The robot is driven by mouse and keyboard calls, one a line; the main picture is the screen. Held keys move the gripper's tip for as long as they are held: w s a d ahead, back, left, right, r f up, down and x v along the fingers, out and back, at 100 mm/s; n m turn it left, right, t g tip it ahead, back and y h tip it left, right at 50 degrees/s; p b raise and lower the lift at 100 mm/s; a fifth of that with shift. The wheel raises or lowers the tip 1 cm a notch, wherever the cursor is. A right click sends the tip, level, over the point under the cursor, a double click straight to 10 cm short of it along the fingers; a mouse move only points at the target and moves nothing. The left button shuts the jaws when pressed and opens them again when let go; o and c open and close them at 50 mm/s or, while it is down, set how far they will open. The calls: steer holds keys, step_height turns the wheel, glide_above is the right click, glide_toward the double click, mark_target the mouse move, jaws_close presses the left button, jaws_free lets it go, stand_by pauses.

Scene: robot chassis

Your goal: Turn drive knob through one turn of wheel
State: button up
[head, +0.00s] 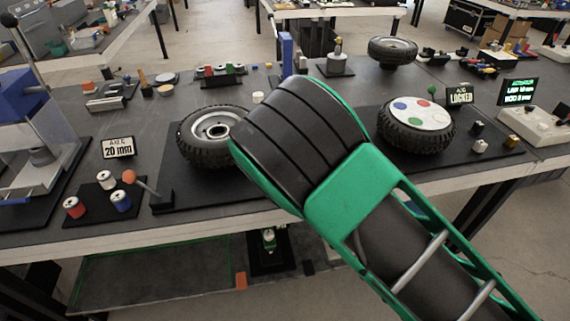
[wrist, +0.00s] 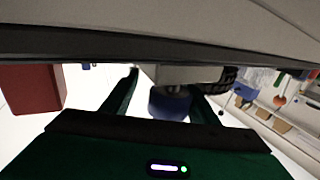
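In the wrist view, a blue round knob (wrist: 168,104) on a grey housing shows between the two green fingers of my gripper (wrist: 164,80). The fingers stand apart, with a clear gap between the left finger and the knob. I cannot tell whether the right finger touches it. In the head view, my arm hides the gripper and the knob. A wheel with a white disc of coloured spots (head: 415,122) lies on a black board at the right, by a sign reading LOCKED (head: 460,95). Another tyred wheel (head: 196,152) lies left of my arm.
Red, white and blue spools (head: 74,207) and an orange-tipped lever (head: 129,177) stand at the front left, near a 20 mm sign (head: 118,147). A third wheel (head: 392,51) is at the back. A lit display (head: 517,92) stands at the right.

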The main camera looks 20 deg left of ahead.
steer(key=shift+s+a, duration=0.1)
steer(key=shift+s, duration=0.05)
steer(key=shift+s, duration=0.1)
steer(key=v, duration=1)
steer(key=shift+d, duration=0.4)
